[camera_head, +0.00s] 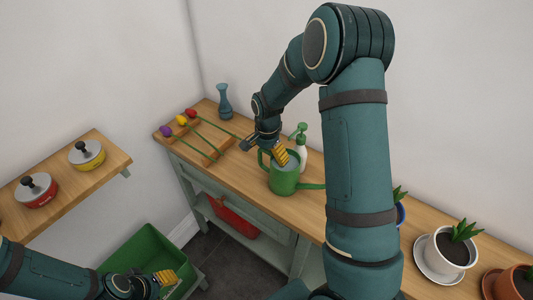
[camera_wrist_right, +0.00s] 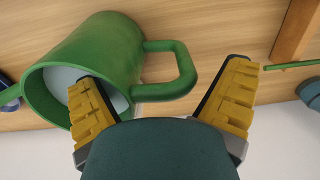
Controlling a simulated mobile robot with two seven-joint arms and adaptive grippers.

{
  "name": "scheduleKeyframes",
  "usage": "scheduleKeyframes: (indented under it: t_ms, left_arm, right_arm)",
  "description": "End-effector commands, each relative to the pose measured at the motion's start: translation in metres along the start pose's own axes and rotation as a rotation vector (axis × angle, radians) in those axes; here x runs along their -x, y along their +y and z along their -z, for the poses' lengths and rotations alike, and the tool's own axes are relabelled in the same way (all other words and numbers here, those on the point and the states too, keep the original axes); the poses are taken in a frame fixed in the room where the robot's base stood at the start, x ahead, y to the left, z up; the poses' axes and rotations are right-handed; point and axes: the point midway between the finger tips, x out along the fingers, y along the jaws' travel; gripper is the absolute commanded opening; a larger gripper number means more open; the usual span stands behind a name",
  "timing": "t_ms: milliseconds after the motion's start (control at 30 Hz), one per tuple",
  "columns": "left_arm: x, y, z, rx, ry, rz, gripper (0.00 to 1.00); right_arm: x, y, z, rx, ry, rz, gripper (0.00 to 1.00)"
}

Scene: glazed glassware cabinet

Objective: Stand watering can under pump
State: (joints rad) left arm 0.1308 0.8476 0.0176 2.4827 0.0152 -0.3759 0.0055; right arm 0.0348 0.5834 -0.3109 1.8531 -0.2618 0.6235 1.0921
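The green watering can (camera_head: 284,182) stands upright on the wooden worktop, its spout pointing right in the head view. In the right wrist view the can (camera_wrist_right: 100,50) fills the upper left, with its handle (camera_wrist_right: 188,70) between my fingers. My right gripper (camera_head: 281,157) is at the can's rim and handle. In the wrist view it is open (camera_wrist_right: 162,76), one finger at the can's mouth, the other beyond the handle. My left gripper (camera_head: 158,281) is low at the left; its opening is unclear. I cannot identify a pump; my right arm hides part of the worktop.
A white spray bottle (camera_head: 301,152) stands just behind the can. A blue vase (camera_head: 224,104) and a wooden rack (camera_head: 217,153) are farther left. Potted plants (camera_head: 447,254) stand at the right. A green crate (camera_head: 146,262) is below, near my left gripper.

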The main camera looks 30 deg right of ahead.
Motion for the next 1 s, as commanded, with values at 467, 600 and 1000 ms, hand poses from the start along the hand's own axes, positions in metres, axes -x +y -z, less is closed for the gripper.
scheduleKeyframes:
  t_ms: [467,600,1000]
  left_arm:
    - [0.005,0.002,0.001,0.000,0.000,-0.001,0.47]
    - [0.008,0.003,0.001,0.000,0.001,-0.002,0.47]
    - [0.014,0.005,0.002,0.000,0.000,-0.003,0.47]
  right_arm:
    - [0.029,-0.001,0.000,0.001,0.002,0.004,0.97]
    - [0.058,-0.001,0.000,0.001,0.003,0.004,0.97]
    - [0.118,0.000,0.000,0.000,0.001,0.001,0.97]
